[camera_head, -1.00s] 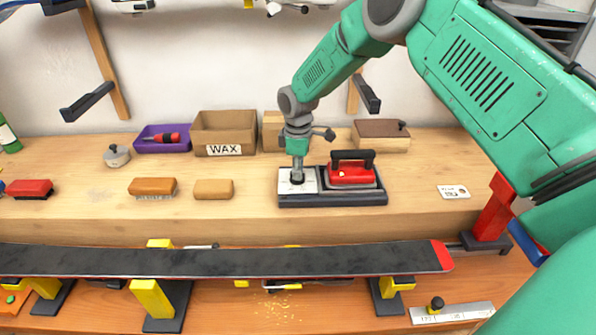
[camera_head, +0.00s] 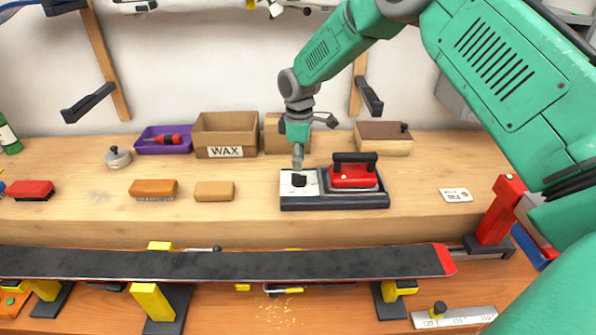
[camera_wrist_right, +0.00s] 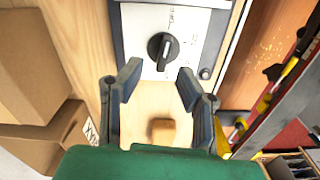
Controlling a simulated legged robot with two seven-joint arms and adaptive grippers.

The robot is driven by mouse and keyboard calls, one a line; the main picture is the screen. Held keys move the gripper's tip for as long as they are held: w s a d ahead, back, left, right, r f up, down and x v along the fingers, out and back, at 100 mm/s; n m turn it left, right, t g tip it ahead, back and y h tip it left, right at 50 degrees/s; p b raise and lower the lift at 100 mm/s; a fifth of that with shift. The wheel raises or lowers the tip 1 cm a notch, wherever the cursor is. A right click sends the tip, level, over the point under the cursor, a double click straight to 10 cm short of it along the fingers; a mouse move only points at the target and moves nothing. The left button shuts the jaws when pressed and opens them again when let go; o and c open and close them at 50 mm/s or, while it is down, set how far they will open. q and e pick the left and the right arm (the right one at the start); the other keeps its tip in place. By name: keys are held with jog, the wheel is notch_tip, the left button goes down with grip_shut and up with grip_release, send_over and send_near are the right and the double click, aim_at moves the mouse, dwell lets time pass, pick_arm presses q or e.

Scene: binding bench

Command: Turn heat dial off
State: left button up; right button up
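The heat dial (camera_head: 299,180) is a black knob on the pale control plate (camera_head: 287,190) of the dark iron base, left of the red waxing iron (camera_head: 353,177). My right gripper (camera_head: 298,165) points down just above the dial. The setting marks are too blurred to read. There my right gripper (camera_wrist_right: 159,81) has its two fingers spread with nothing between them, and the dial lies beyond the tips. My left gripper is not in view.
Brushes and a tan block (camera_head: 215,191) lie left of the iron base. A long ski (camera_head: 215,264) lies in front on yellow supports.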

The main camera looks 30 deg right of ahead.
notch_tip(320, 180, up, 7)
dwell(0.3)
jog(key=shift+w+r, duration=0.1)
dwell(0.4)
